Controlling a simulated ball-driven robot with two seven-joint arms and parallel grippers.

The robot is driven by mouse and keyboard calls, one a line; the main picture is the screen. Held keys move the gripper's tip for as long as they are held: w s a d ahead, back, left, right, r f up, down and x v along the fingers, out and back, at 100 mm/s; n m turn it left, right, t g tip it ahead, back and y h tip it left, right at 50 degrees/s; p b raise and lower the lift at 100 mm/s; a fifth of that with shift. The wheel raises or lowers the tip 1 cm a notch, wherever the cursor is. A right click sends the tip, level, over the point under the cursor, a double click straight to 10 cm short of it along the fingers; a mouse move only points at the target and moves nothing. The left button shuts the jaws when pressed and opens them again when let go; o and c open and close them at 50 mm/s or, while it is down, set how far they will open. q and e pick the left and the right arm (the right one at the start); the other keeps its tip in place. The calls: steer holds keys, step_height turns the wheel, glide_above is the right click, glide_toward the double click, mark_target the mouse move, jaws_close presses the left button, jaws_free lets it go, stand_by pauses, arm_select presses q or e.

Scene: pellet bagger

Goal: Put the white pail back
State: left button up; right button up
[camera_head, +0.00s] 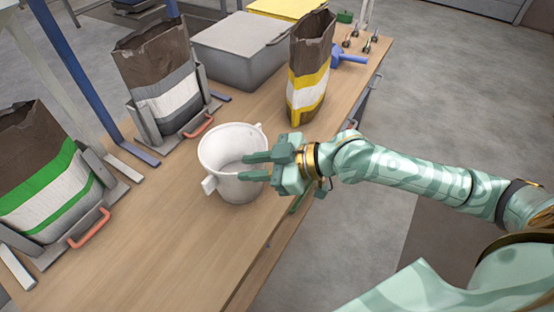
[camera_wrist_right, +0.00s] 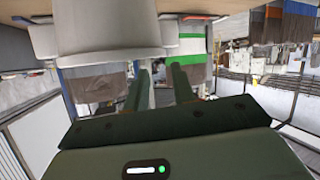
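The white pail (camera_head: 221,150) stands upright on the wooden bench, with small lugs at its sides and nothing visible inside. It also shows large and close at the top of the right wrist view (camera_wrist_right: 105,32). My right gripper (camera_head: 255,165) is at the pail's right side in the head view. Its two fingers are apart and point left, overlapping the pail's right part in the picture. I see nothing held between them. I cannot tell if they touch the pail. The fingers also show apart in the wrist view (camera_wrist_right: 160,82). My left gripper is not in view.
The bench (camera_head: 165,235) is clear in front of the pail. Green-striped (camera_head: 45,190) and grey-striped (camera_head: 165,80) bags stand in holders with red handles at left. A yellow-striped bag (camera_head: 308,85) stands behind the pail. A grey bin (camera_head: 240,50) and blue scoop (camera_head: 348,57) are farther back.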

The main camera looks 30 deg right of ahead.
steer(key=v, duration=0.7)
steer(key=shift+s+d, duration=0.2)
steer(key=shift+r, duration=0.15)
